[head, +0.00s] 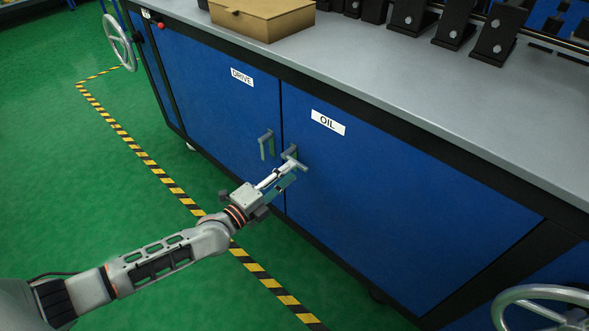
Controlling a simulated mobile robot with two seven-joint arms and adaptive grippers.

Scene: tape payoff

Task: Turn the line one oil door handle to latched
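The blue oil door (400,190) is shut in its frame and carries a white OIL label (328,122). Its grey handle (291,153) sits near the door's left edge, below the label. My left gripper (290,168) reaches up from the lower left, with its fingertips right at this handle. The fingers overlap the handle's lower part, so its angle is hard to read. I cannot tell whether the fingers are closed on it or just around it. My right gripper is not in view.
The blue drive door (215,90) is to the left, with its handle (267,145) hanging down close to my gripper. A grey worktop (400,80) overhangs the doors and bears a cardboard box (262,18) and black brackets (497,35). Handwheels (118,42) stand at both ends. Green floor lies in front.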

